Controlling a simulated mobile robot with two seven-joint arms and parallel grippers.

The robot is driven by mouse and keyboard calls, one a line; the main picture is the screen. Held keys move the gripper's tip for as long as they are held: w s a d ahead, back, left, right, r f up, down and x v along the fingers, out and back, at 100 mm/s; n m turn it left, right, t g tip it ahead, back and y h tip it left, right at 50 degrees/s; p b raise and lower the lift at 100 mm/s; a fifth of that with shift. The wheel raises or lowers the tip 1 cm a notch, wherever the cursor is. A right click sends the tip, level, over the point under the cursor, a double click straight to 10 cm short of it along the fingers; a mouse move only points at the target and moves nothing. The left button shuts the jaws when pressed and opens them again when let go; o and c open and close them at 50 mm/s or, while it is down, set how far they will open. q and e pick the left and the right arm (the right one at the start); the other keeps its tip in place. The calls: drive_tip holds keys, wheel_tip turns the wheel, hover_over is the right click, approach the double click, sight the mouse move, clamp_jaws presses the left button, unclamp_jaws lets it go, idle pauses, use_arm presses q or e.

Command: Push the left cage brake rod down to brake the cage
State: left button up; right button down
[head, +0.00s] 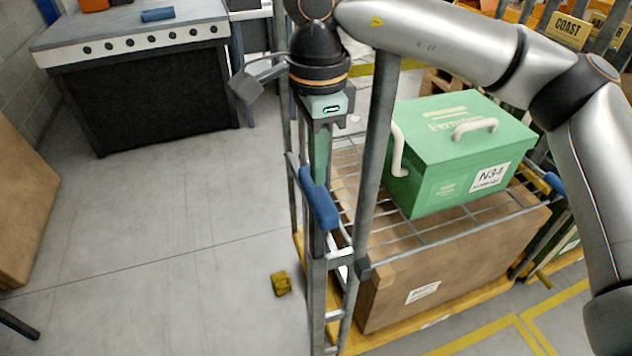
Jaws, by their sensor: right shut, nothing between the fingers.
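The left cage brake rod has a blue grip (319,205) and stands at the near left corner of the cage, beside the grey cage posts (375,150). Its grip looks tilted in the head view. My right gripper (319,175) comes in from above, is shut and empty, and points down close to the top of the blue grip. I cannot tell whether its fingers touch the grip. Another blue grip (555,184) shows at the right side of the cage. My left gripper is out of view.
In the cage, a green case (455,150) rests above a large brown box (450,275). A small yellow object (281,283) lies on the floor left of the cage. A workbench (135,38) with knobs stands at the back left. The floor between is clear.

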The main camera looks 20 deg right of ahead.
sight(318, 189)
drive_tip(key=shift+f+b, duration=1.2)
drive_tip(key=shift+f, duration=0.3)
drive_tip(key=shift+s+f+b, duration=0.1)
drive_tip(key=shift+f+b, duration=0.4)
drive_tip(key=shift+f, duration=0.1)
drive_tip(key=shift+s+f+b, duration=0.1)
drive_tip(key=shift+f+b, duration=0.45)
drive_tip(key=shift+f, duration=0.15)
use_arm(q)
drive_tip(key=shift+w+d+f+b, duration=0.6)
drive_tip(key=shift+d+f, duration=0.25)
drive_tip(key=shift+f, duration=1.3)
use_arm(e)
drive_tip(key=shift+f, duration=0.85)
drive_tip(key=shift+r, duration=0.1)
drive_tip(key=r+p, duration=0.5)
drive_tip(key=r, duration=0.2)
drive_tip(key=shift+w+r, duration=0.1)
drive_tip(key=shift+w, duration=0.1)
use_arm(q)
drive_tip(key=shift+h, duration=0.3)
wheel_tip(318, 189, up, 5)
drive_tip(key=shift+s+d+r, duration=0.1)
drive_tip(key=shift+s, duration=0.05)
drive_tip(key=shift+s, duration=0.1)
